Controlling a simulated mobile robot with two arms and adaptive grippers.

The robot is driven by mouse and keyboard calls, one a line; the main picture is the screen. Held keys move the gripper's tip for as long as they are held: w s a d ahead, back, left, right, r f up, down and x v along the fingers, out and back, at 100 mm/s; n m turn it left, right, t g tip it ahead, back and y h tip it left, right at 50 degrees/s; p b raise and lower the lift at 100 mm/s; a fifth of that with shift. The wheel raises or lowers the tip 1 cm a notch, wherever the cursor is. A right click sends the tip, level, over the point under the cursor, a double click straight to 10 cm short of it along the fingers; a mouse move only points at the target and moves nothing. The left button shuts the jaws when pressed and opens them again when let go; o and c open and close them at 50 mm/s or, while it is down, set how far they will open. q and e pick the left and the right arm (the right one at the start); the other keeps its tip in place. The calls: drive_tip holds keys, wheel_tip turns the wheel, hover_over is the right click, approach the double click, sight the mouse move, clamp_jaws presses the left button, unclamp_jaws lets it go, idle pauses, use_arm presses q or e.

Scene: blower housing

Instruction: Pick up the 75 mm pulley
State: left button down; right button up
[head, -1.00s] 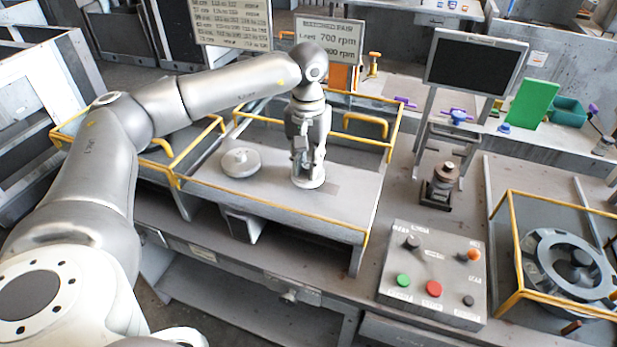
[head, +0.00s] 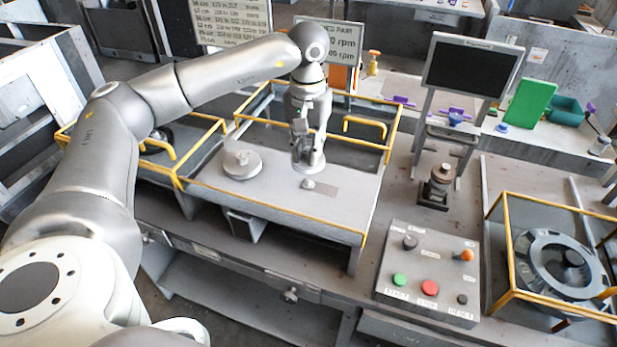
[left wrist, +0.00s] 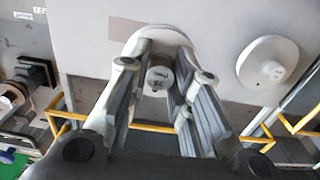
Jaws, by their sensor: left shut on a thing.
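My left gripper (head: 307,150) is shut on a light grey pulley (head: 309,168), held just above the bench tray (head: 265,200). In the left wrist view the pulley's disc (left wrist: 136,43) shows beyond the fingers of my left gripper (left wrist: 165,95), and its labelled hub (left wrist: 160,76) sits between them. The label is too small to read. A second pale pulley (head: 242,165) lies flat on the tray to the left, and it also shows at the right of the left wrist view (left wrist: 265,65). My right gripper is out of view.
Yellow rails (head: 392,135) edge the tray. A button panel (head: 428,275), a dark post (head: 438,186) and a monitor (head: 472,68) stand to the right. A caged round housing (head: 560,262) is farther right.

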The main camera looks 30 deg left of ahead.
use_arm(q)
drive_tip(key=shift+r, duration=0.15)
drive_tip(key=shift+s+d+r+b, duration=0.1)
drive_tip(key=shift+s+d+r, duration=0.25)
drive_tip(key=shift+s+d, duration=0.7)
drive_tip(key=shift+s+d+r+b, duration=0.1)
drive_tip(key=shift+s+d+r, duration=0.35)
drive_tip(key=shift+s, duration=1.05)
drive_tip(key=shift+s+d+r+b, duration=0.1)
drive_tip(key=shift+s+d+r, duration=0.1)
drive_tip(key=shift+s+d, duration=0.9)
drive_tip(key=shift+s+a, duration=0.15)
drive_tip(key=shift+a, duration=0.05)
